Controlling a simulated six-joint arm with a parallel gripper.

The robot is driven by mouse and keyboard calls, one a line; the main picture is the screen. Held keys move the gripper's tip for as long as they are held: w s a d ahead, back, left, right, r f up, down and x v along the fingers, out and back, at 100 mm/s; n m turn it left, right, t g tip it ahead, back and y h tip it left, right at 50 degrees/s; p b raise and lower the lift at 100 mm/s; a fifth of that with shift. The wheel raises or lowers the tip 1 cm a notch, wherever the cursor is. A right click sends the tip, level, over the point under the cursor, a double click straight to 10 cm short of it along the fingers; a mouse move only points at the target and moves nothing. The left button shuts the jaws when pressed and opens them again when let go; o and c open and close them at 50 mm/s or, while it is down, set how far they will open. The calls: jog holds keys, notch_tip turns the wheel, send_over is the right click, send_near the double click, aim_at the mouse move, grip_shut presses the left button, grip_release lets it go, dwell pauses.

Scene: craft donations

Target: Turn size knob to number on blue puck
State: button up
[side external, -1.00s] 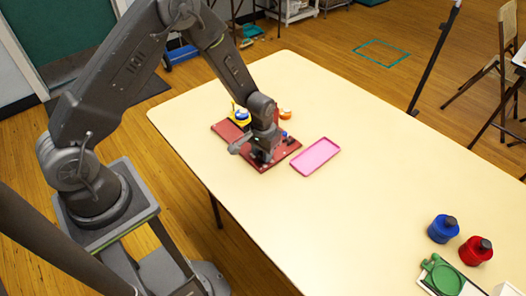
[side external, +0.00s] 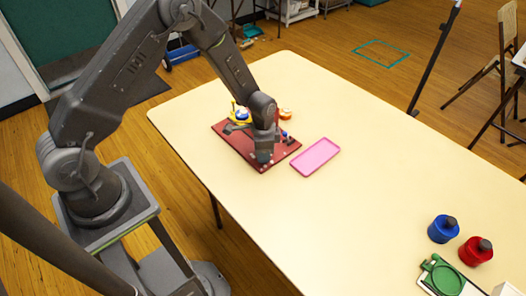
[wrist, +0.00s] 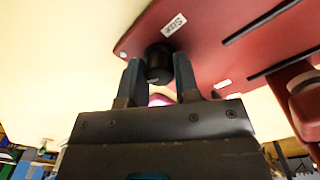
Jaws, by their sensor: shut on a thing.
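The dark size knob (wrist: 158,62) sits at the edge of a red board (wrist: 225,45), beside a white label (wrist: 174,25) reading "Size". My gripper (wrist: 158,78) is shut on the knob, one finger on each side. In the side view my gripper (side external: 264,157) points down at the front of the red board (side external: 232,143) and hides the knob. A small blue and white round piece (side external: 242,115) rests on a yellow part at the board's back left. I cannot read a number on it, nor tell the knob's setting.
A pink tray (side external: 316,157) lies right of the board. A small orange item (side external: 286,114) is behind it. A blue pot (side external: 443,228), a red pot (side external: 475,251) and a green item (side external: 441,275) stand at the front right. The table between is clear.

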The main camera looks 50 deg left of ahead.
jog(key=shift+m, duration=0.4)
jog(key=o, duration=0.9)
jog(key=shift+o, duration=0.2)
notch_tip(320, 180, up, 14)
jog(key=shift+w+a, duration=0.15)
jog(key=shift+f, duration=0.1)
jog(key=s+d+r+n+t, duration=0.1)
jog(key=s+r+n+t, duration=0.1)
jog(key=s+r, duration=0.45)
jog(key=s+r+n+t, duration=0.1)
jog(key=s+r+n, duration=0.15)
jog(key=r, duration=0.65)
jog(key=s+r+n+t, duration=0.2)
jog(key=s+r+n, duration=0.1)
jog(key=s, duration=1)
jog(key=shift+s+d+r+t, duration=0.2)
jog(key=shift+d+r+t, duration=0.2)
jog(key=shift+r, duration=0.25)
